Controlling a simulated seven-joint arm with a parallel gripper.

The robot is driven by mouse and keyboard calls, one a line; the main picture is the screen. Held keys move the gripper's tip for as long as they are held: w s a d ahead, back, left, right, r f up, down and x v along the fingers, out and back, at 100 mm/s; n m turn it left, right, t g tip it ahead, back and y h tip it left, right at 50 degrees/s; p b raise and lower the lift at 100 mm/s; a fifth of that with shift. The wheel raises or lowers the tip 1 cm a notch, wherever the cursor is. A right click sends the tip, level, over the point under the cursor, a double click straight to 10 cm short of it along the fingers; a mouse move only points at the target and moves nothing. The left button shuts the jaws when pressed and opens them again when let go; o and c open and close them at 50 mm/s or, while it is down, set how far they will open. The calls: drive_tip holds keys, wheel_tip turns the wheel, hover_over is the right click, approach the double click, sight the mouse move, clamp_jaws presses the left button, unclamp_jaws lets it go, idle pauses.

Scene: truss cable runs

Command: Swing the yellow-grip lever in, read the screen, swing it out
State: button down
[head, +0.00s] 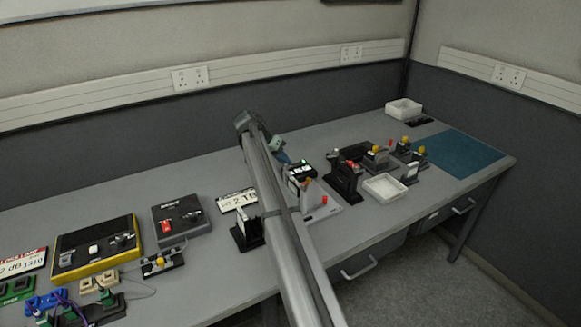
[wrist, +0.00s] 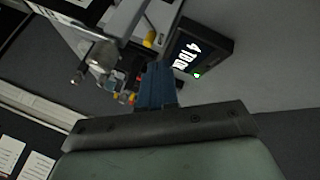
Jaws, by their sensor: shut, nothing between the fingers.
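A small device with a dark screen (head: 301,169) stands on the bench just right of my arm in the head view. In the wrist view the screen (wrist: 202,54) is lit with large white characters, tilted in the picture; the first looks like a 4, the rest I cannot read surely. A small yellow grip (wrist: 150,40) shows left of the screen, beside a grey metal part. My gripper (wrist: 157,70) has its blue fingers together and empty, close below the grip and screen in the picture. I cannot tell whether they touch anything. In the head view my gripper (head: 280,152) is partly hidden by my arm.
Right of the device stand several black fixtures with yellow and red knobs (head: 377,153) and a white tray (head: 385,187). A teal mat (head: 455,153) lies at the right end. Left are a plate (head: 237,199), a black box (head: 180,215) and a yellow-edged box (head: 95,248).

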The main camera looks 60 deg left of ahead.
sight(299, 175)
drive_tip(key=x, duration=0.9)
drive_tip(key=shift+w+f, duration=0.1)
drive_tip(key=shift+f, duration=0.1)
